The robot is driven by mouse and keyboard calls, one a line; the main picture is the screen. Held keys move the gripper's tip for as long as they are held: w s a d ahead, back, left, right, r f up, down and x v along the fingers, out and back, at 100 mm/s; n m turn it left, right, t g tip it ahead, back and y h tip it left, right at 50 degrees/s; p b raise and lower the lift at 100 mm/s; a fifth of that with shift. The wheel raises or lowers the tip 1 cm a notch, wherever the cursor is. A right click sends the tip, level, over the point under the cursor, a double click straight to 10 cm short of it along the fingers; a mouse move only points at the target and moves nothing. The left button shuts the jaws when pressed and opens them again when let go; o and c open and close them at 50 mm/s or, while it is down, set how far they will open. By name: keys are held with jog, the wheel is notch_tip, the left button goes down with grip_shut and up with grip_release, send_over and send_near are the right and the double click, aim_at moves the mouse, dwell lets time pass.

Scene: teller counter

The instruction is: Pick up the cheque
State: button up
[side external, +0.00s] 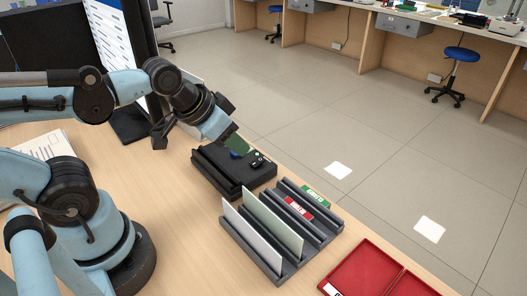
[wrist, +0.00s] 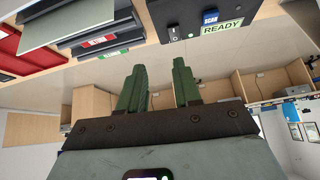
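A dark slotted rack (side external: 318,238) on the counter holds two sheets on edge: a pale green one (side external: 272,222) and a whitish one (side external: 250,236) to its left. I cannot tell which is the cheque. A pale sheet (wrist: 66,20) also shows at the top left of the wrist view. My gripper (side external: 236,146) is above the black scanner device, behind the rack and apart from the sheets. Its two green fingers (wrist: 159,88) are spread with nothing between them.
The black scanner (side external: 215,172) stands beside the rack; its READY label (wrist: 222,27) shows in the wrist view. A red tray (side external: 352,272) lies at the counter's front right. A dark monitor (side external: 110,45) stands at the left. The counter edge drops to the floor behind the rack.

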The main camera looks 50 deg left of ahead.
jog(key=s+d+m+g, duration=0.3)
jog(key=d+m+g, duration=0.1)
jog(key=d+m, duration=0.4)
jog(key=m+g, duration=0.3)
jog(key=m, duration=0.6)
send_over(249, 232)
jog(key=shift+s+a+f, duration=0.1)
jog(key=shift+s+f, duration=0.05)
jog(key=shift+f, duration=1.2)
jog(key=shift+s+a+f, duration=0.1)
jog(key=shift+f, duration=1.25)
jog(key=shift+w+d+f, duration=0.1)
jog(key=shift+w+f, duration=0.1)
jog(key=shift+f, duration=0.65)
jog(key=shift+w+d+f, duration=0.1)
jog(key=shift+w+f, duration=0.1)
jog(key=shift+f, duration=1.55)
jog(key=shift+c, duration=0.5)
grip_shut()
